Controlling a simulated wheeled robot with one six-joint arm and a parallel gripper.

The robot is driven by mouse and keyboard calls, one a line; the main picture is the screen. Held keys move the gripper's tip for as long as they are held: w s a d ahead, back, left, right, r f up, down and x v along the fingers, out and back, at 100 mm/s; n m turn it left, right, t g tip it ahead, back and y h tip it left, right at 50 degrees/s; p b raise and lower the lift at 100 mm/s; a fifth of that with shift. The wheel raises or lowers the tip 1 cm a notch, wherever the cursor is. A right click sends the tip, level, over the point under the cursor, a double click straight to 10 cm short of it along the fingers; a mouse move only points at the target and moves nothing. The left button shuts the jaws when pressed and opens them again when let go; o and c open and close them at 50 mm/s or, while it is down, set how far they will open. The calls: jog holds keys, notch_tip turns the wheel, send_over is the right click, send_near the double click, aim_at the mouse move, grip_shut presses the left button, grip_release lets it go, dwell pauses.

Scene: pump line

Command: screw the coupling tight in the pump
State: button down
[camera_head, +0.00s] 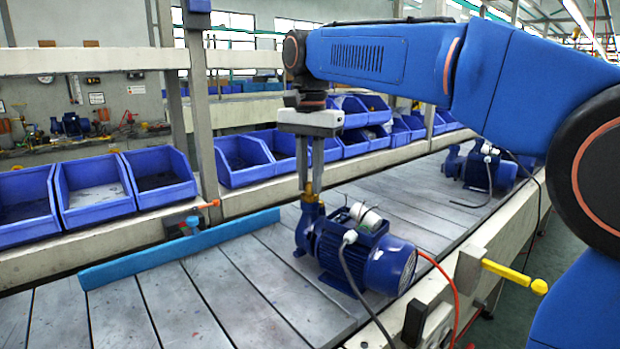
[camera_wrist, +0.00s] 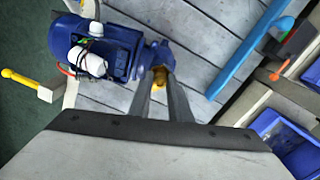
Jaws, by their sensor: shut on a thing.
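A blue pump (camera_head: 345,250) with a ribbed motor and two white cylinders on top stands on the grey slatted line. A brass coupling (camera_head: 310,196) sits upright at the top of the pump's port. My gripper (camera_head: 307,186) points straight down over that port and is shut on the coupling. In the wrist view the coupling (camera_wrist: 160,78) shows between the two fingers, over the pump's port, with the pump (camera_wrist: 105,45) to the left. How deep the coupling sits in the port is hidden.
A blue rail (camera_head: 180,248) runs along the line left of the pump. Blue bins (camera_head: 95,195) stand behind it. Another pump (camera_head: 485,170) stands farther along. A yellow-handled lever (camera_head: 515,275) and a red cable (camera_head: 450,280) are at the near edge.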

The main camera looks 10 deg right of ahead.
jog(key=shift+m, duration=0.8)
jog(key=m, duration=0.2)
jog(key=shift+m, duration=0.7)
jog(key=shift+m, duration=1.8)
jog(key=c, duration=1.7)
grip_release()
